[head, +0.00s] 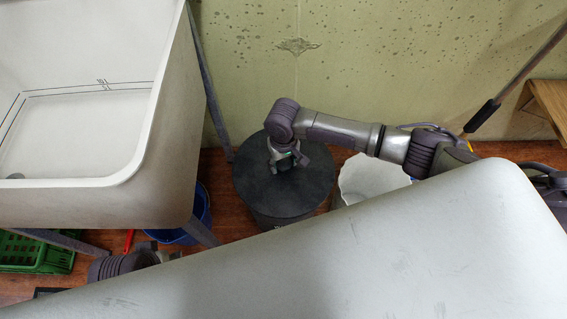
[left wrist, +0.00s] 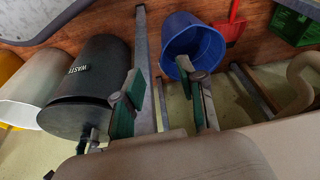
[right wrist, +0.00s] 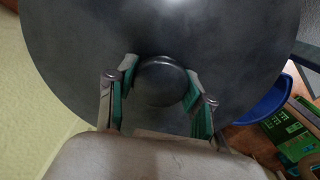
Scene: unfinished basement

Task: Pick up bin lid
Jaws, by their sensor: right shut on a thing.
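The bin lid (head: 310,190) is a round, dark grey disc with a raised knob at its centre, and it lies over the top of the black waste bin (left wrist: 95,75). Whether there is a gap between lid and bin is hard to tell. My right gripper (head: 284,163) reaches down onto the middle of the lid. In the right wrist view, its green-padded fingers are closed around the knob (right wrist: 160,82). My left gripper (left wrist: 163,100) is open and empty, its fingers well apart, low beside the sink. In the head view it is mostly hidden.
A white sink (head: 170,150) on metal legs stands at left. A blue bucket (left wrist: 192,42), red dustpan (left wrist: 229,28) and green crate (head: 35,252) are below it. A white bin (head: 368,178) stands right of the black bin. A painted wall (head: 300,80) is behind.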

